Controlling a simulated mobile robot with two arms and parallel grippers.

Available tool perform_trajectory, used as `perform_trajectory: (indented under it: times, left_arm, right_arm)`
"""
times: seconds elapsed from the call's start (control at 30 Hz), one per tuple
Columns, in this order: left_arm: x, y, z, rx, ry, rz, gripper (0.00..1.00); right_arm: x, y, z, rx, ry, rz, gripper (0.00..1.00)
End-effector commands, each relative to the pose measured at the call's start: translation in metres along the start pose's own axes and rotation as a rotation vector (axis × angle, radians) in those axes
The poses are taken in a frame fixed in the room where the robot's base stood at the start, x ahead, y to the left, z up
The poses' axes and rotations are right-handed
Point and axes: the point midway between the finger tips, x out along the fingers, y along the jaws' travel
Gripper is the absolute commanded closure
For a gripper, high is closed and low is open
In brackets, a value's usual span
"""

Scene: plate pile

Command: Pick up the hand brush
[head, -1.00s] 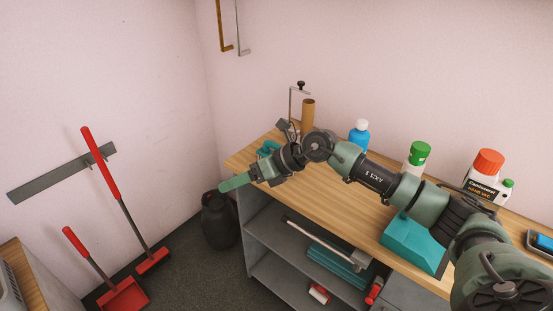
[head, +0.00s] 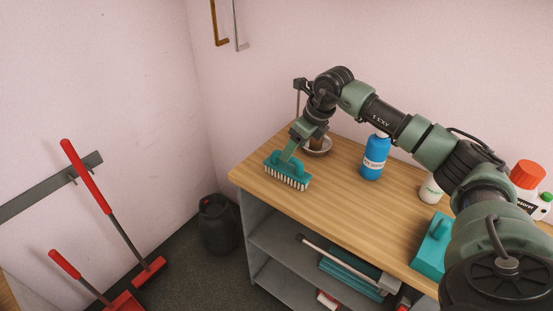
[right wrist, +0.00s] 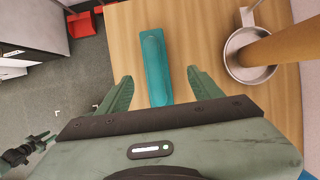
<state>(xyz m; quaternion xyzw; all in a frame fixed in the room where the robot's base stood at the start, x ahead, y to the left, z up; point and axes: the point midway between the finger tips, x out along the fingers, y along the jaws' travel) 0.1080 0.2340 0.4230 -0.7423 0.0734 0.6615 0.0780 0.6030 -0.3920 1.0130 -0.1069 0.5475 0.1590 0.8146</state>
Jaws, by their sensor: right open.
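The hand brush (head: 287,171) has a teal body and white bristles. It lies bristles down on the wooden top near the left end in the head view. In the right wrist view the brush (right wrist: 154,66) runs lengthwise ahead of the gripper. My right gripper (head: 289,152) is directly above and behind the brush in the head view. In the right wrist view its two green fingers (right wrist: 158,84) are open, one on each side of the brush's near end, with gaps; I see no contact.
A holder with a round metal base (head: 318,146) and brown roll stands close to the brush. A blue bottle (head: 374,158) and a teal dustpan-like object (head: 432,248) are farther right on the wooden top (head: 345,195). A black container (head: 219,224) stands on the floor.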

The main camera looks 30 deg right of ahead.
Motion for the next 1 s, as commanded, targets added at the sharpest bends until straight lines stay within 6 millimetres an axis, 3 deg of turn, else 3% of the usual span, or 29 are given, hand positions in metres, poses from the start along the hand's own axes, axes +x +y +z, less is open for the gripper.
perform_trajectory:
  times: [0.17,0.5,0.7,0.93,0.97,1.0]
  left_arm:
    - [-0.004,0.0,0.002,0.0,-0.004,0.0,0.64]
    - [-0.029,0.005,0.031,0.0,-0.049,0.006,0.64]
    - [-0.032,0.004,0.024,0.001,-0.04,0.005,0.64]
    - [-0.031,0.001,0.006,0.001,-0.013,0.002,0.64]
    - [-0.031,0.001,0.006,0.001,-0.013,0.002,0.64]
    - [-0.031,0.001,0.007,0.001,-0.013,0.002,0.64]
  right_arm:
    - [0.011,0.002,0.0,0.0,0.003,0.004,0.35]
    - [0.052,0.01,0.0,0.001,0.003,0.006,0.35]
    - [0.076,0.01,-0.001,0.002,0.001,0.003,0.35]
    - [0.079,0.009,-0.001,0.0,-0.001,0.002,0.35]
    - [0.079,0.009,-0.001,0.0,-0.001,0.002,0.37]
    - [0.079,0.009,-0.001,0.0,-0.001,0.002,0.48]
